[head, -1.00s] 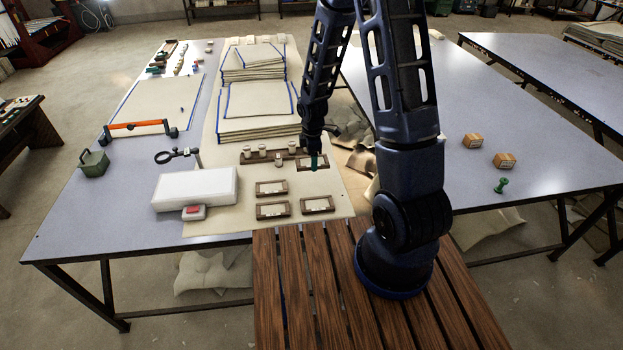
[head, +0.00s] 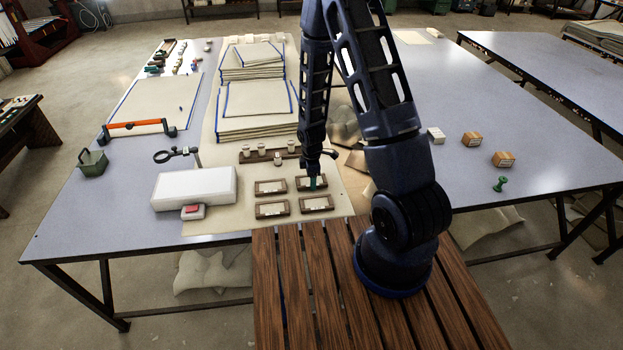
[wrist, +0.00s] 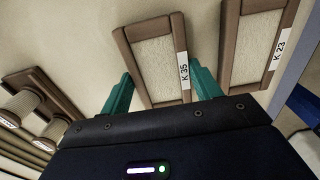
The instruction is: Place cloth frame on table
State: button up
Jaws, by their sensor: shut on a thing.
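My gripper (head: 315,182) points down near the front of the left table. Its teal fingers sit at either side of a wood-framed cloth labelled K 35 (wrist: 157,55) and are shut on it. In the head view this cloth frame (head: 303,183) is at the back right of a group with other cloth frames: one to its left (head: 271,187), one at front left (head: 272,209) and one at front right (head: 317,203). It looks flat, at or close to the surface; exact contact is hidden. A frame labelled K 23 (wrist: 257,45) lies beside it in the wrist view.
A wooden rack with pale spools (head: 292,149) stands just behind. A white block (head: 195,187) and a red-topped box (head: 193,211) are to the left. Stacked cloths (head: 255,100) lie farther back on the left table (head: 100,220).

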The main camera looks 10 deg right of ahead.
jog(key=shift+f, duration=0.3)
jog(key=o, duration=1)
